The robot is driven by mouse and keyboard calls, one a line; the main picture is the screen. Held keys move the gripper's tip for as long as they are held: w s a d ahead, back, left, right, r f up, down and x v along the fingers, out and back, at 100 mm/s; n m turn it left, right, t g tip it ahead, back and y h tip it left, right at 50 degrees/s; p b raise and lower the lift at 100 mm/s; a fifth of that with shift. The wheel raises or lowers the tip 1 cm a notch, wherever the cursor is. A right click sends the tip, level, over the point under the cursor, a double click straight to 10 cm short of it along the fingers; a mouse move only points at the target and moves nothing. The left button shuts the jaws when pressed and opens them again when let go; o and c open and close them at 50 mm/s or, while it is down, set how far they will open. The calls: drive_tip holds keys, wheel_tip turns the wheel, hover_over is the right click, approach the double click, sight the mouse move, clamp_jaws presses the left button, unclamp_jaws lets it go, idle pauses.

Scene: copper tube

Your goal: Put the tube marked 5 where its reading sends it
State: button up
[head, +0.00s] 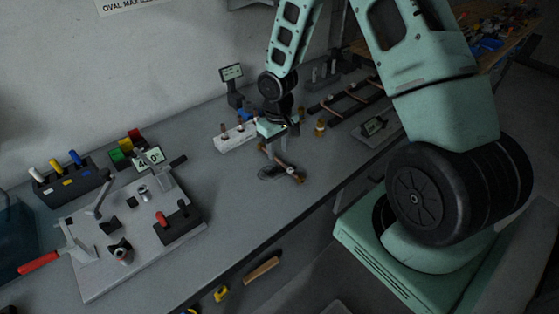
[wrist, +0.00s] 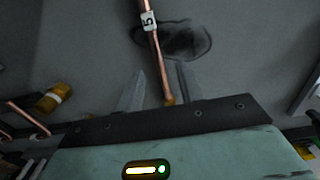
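The copper tube tagged 5 (wrist: 155,45) runs from the top of the wrist view down between my gripper's fingers. Its white tag (wrist: 148,20) reads 5, and a brass-coloured end (wrist: 169,100) shows close to the gripper body. In the head view this tube (head: 280,160) lies slantwise just below my gripper (head: 268,142). My gripper (wrist: 160,80) is open, with a finger on each side of the tube and visible gaps between. I cannot tell whether the tube rests on the bench. A small display on a stand (head: 231,73) is too small to read.
A dark oval patch (wrist: 190,40) marks the bench beside the tube. A white block with fittings (head: 236,137) stands left of the gripper, and a dark rack with copper tubes (head: 345,103) behind right.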

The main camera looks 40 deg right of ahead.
sight(280, 161)
drive_tip(key=shift+s+f+p, duration=0.2)
drive_tip(key=shift+f+p, duration=0.3)
drive_tip(key=shift+f, duration=1.55)
clamp_jaws()
drive_tip(key=shift+d+r, duration=0.1)
